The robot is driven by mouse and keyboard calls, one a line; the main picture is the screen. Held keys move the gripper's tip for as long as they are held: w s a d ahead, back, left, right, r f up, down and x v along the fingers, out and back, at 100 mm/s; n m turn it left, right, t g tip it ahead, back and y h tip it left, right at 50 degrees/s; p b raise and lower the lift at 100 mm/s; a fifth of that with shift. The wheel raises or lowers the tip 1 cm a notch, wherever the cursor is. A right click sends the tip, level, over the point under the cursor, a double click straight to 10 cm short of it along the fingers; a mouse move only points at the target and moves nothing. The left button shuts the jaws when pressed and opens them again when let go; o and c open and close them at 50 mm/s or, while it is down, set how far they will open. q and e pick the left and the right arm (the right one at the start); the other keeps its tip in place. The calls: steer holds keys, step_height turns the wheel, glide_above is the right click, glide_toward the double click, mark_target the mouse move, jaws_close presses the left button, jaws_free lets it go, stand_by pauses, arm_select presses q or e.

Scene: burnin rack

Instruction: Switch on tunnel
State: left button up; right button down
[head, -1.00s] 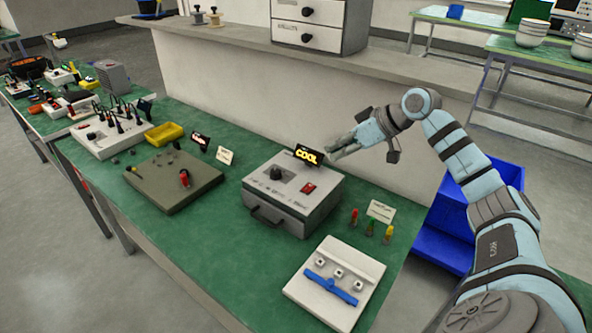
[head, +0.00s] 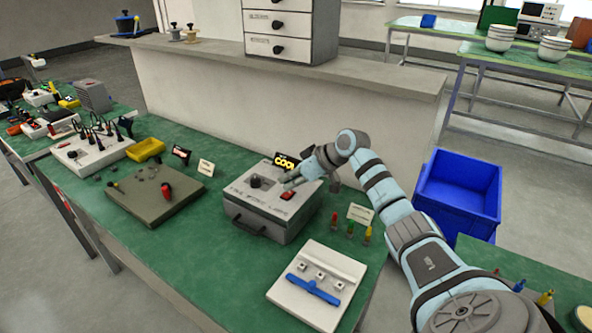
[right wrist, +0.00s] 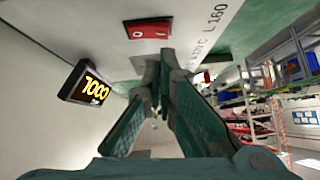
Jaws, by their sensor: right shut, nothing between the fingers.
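The grey box (head: 262,222) stands on the green bench with a black knob (head: 256,182) and a red rocker switch (head: 287,196) on its top. The switch also shows in the right wrist view (right wrist: 148,30), marked with white symbols. A black display (right wrist: 88,84) behind the box reads COOL in yellow. It shows in the head view (head: 285,161), partly covered by my arm. My right gripper (head: 286,183) is shut and empty, its tips just above the box top near the switch. I cannot tell if they touch it. My left gripper is not in view.
A white panel with a blue lever (head: 314,289) lies in front of the box. Red, green and yellow pegs (head: 350,229) and a white card (head: 360,213) stand to the right. An olive board (head: 154,200) is to the left. A low wall (head: 260,110) runs behind.

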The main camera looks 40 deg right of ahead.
steer(key=shift+f, duration=0.7)
steer(key=shift+a+f+p, duration=0.1)
steer(key=shift+a+p, duration=0.05)
steer(key=shift+p, duration=0.25)
steer(key=shift+s, duration=0.1)
steer(key=shift+d+b, duration=0.3)
steer(key=shift+d, duration=0.1)
steer(key=shift+w+d, duration=0.3)
steer(key=shift+d, duration=0.1)
